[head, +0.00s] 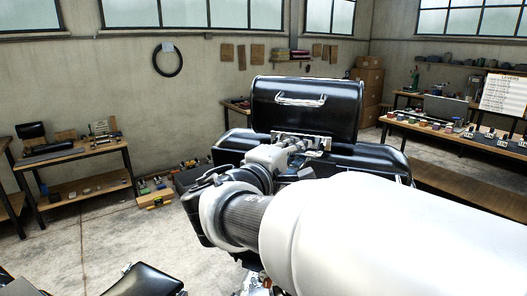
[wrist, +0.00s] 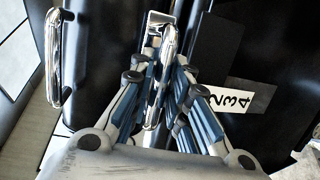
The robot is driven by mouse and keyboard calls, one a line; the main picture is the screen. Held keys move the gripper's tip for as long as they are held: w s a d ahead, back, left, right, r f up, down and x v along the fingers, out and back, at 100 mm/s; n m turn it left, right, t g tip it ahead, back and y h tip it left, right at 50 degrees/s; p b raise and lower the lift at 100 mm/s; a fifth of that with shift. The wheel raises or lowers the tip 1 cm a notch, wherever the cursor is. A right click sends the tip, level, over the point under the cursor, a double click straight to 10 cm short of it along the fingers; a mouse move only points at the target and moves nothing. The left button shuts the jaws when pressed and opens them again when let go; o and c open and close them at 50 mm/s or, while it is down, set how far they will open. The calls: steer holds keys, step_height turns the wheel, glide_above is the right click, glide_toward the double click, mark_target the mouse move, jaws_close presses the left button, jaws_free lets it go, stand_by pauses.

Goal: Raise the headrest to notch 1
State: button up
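The black padded headrest (head: 305,112) stands above the chair back (head: 370,160) in the head view, with a chrome handle (head: 300,100) on its face. That handle also shows in the wrist view (wrist: 53,60), at the left. My gripper (head: 302,142) is at the chrome bracket below the headrest. In the wrist view, the fingers of my gripper (wrist: 163,75) lie on both sides of a narrow chrome loop (wrist: 169,42). I cannot tell whether they touch it. A pale notch label (wrist: 238,97) reads 2, 3, 4; any other figure is hidden.
My arm covers the lower right of the head view. A workbench (head: 75,153) stands at the left, and a long bench (head: 440,132) with several small items is at the right. Cardboard boxes (head: 368,85) stand behind the headrest. Open floor lies at the left.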

jaws_close()
steer(key=shift+r, duration=0.1)
steer(key=r, duration=0.2)
steer(key=r+p, duration=0.1)
steer(key=shift+s+a+r, duration=0.1)
steer(key=shift+s+r, duration=0.2)
steer(key=o, duration=0.5)
jaws_free()
steer(key=shift+f, duration=0.15)
